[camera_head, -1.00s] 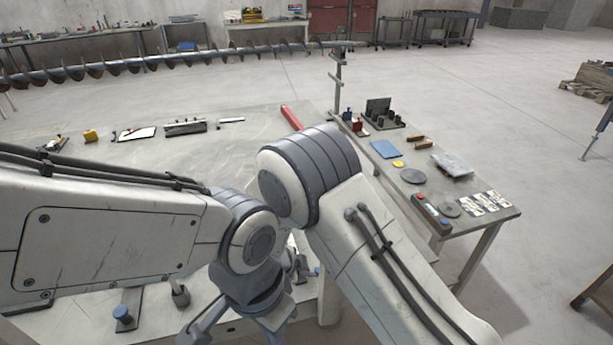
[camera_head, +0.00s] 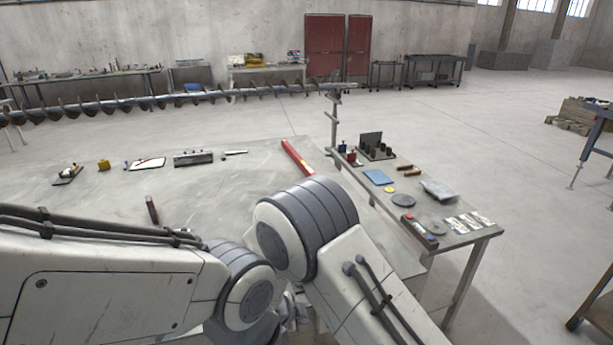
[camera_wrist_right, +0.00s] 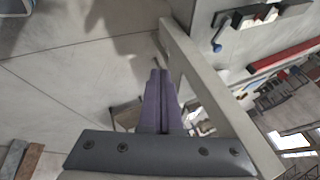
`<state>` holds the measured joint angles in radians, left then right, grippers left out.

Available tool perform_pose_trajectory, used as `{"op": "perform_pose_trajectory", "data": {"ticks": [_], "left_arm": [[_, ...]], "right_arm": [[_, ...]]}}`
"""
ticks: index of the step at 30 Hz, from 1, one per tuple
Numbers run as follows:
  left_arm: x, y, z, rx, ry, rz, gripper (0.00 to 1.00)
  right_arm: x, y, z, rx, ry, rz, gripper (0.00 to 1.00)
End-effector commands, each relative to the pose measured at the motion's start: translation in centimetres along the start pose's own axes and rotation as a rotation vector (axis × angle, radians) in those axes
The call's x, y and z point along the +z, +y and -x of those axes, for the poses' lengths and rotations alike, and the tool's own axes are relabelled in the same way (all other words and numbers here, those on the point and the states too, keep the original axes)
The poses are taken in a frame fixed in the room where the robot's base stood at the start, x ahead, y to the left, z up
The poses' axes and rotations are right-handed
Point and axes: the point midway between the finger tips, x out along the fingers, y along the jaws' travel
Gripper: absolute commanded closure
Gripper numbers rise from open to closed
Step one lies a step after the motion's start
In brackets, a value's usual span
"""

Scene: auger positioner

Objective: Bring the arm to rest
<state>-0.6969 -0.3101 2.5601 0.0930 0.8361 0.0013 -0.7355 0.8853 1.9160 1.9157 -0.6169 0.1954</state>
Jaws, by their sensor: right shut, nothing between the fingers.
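My right gripper (camera_wrist_right: 161,78) shows in the wrist view as two dark purple-grey fingers side by side, shut and empty. They point over the pale floor beside a light-grey frame edge. In the head view, large white arm links and grey joints of mine fill the lower middle; only small grey parts of a gripper show below them, and its fingers cannot be made out. No left gripper can be made out. The long dark auger (camera_head: 150,102) runs across the back, its right end at an upright stand (camera_head: 333,125). It is clear of my arms.
A wide grey table (camera_head: 215,195) lies under my arms, with a red bar (camera_head: 297,157), a yellow block (camera_head: 104,165) and a dark-handled tool (camera_head: 152,210). A side table at right holds a blue plate (camera_head: 379,177) and discs (camera_head: 403,200).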

Motion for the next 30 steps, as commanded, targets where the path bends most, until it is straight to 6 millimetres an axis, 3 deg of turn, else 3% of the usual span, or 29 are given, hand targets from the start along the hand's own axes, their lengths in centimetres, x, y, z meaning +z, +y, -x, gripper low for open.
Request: {"op": "perform_pose_trajectory", "data": {"ticks": [13,20,26,30], "left_arm": [[0.0,0.0,0.0,0.000,0.000,0.000,1.00],[0.0,0.0,0.0,0.000,0.000,0.000,1.00],[0.0,0.0,0.0,0.000,0.000,0.000,1.00],[0.0,0.0,0.0,0.000,0.000,0.000,1.00]], "right_arm": [[-2.1,-3.5,1.0,-0.083,-0.101,0.114,1.00],[-4.5,-6.0,2.7,-0.164,-0.200,0.262,1.00],[-8.1,-7.0,5.2,-0.247,-0.306,0.487,1.00],[-12.3,-5.0,7.6,-0.286,-0.378,0.743,1.00]]}}
